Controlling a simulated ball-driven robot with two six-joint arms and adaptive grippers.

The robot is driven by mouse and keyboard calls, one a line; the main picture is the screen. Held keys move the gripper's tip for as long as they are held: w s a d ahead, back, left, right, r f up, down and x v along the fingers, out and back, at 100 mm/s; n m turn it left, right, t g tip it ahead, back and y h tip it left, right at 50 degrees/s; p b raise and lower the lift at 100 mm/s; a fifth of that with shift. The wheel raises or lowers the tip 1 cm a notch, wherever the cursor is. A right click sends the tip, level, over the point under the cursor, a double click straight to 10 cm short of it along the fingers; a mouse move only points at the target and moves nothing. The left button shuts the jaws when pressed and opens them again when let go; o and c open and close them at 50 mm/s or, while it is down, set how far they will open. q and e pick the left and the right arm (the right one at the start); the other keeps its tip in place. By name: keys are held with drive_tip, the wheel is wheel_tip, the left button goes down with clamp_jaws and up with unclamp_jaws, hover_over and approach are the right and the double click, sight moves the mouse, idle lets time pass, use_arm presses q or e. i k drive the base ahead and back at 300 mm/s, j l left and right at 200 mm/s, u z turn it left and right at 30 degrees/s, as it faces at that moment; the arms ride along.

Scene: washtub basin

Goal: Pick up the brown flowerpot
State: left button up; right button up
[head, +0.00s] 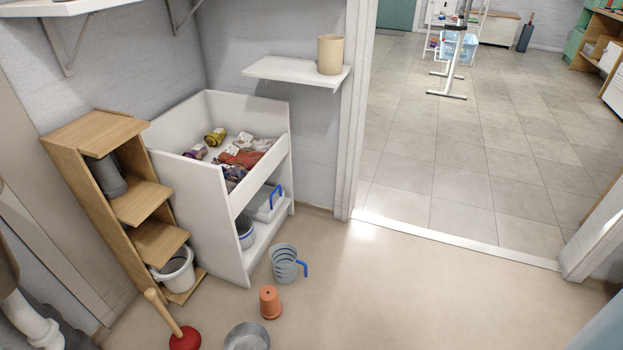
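Neither of my grippers shows in this view.
A red plunger (185,338) with a wooden handle stands left of the flowerpot. A white bin unit (210,208) and a wooden shelf unit (90,175) stand behind on the left. The floor (400,300) to the right is clear up to the doorway sill (455,241).

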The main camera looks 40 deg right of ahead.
sight(271, 309)
drive_tip(key=z, duration=0.9)
drive_tip(key=i+l, duration=0.25)
drive_tip(key=i+l+u, duration=0.15)
drive_tip(key=u, duration=0.25)
drive_tip(key=i+l+u, duration=0.15)
drive_tip(key=u, duration=0.2)
drive_tip(key=i+l+u, duration=0.1)
drive_tip(key=l+u, duration=0.3)
drive_tip(key=j+u, duration=0.1)
drive_tip(key=u, duration=0.35)
